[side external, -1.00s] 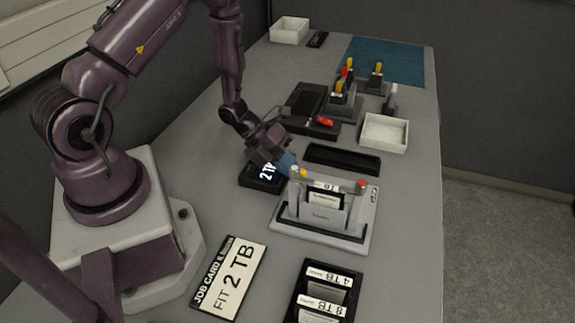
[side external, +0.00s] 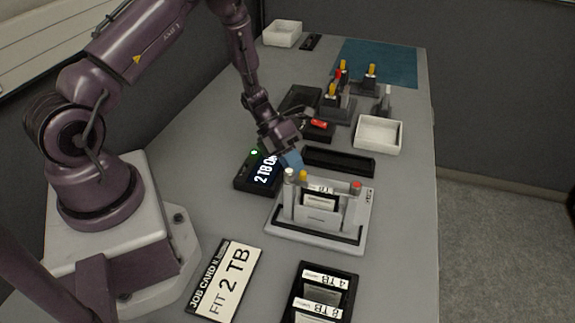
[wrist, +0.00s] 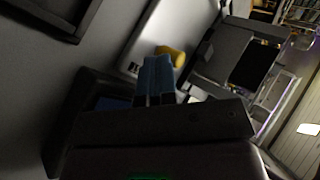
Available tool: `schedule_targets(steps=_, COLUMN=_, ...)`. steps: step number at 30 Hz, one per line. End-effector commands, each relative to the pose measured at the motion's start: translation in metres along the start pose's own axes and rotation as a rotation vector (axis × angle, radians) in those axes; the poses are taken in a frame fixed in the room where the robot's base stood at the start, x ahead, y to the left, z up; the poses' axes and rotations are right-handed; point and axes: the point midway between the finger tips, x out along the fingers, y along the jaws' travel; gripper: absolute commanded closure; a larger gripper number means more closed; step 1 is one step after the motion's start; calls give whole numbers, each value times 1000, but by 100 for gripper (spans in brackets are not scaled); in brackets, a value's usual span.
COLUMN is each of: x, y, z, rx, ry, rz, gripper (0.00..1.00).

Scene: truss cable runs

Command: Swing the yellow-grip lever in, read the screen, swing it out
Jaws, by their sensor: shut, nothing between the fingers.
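The yellow grip (side external: 303,175) of the lever stands at the left end of the grey dock (side external: 274,224), beside a white-topped post (side external: 290,175). In the wrist view the yellow grip (wrist: 172,54) shows just beyond my fingers. My gripper (side external: 291,160) is shut and empty, its blue fingertips just behind the grip; I cannot tell if they touch it. The fingertips (wrist: 155,75) are together in the wrist view. The screen (side external: 264,169) reads "2 TB O…", its end hidden by my gripper. A green light (side external: 254,152) glows above it. A labelled drive (side external: 320,202) stands upright in the dock.
A red-topped post (side external: 356,185) stands at the dock's right. A job card (side external: 226,280) reads "FIT 2 TB". A black tray (side external: 338,163) and white bin (side external: 378,134) lie behind the dock.

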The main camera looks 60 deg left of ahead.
Motion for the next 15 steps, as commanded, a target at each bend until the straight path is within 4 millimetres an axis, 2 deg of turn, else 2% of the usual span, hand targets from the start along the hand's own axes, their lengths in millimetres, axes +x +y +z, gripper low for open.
schedule_targets(steps=15, x=16, y=-14, z=23, rx=339, ry=364, rz=-1, gripper=100)
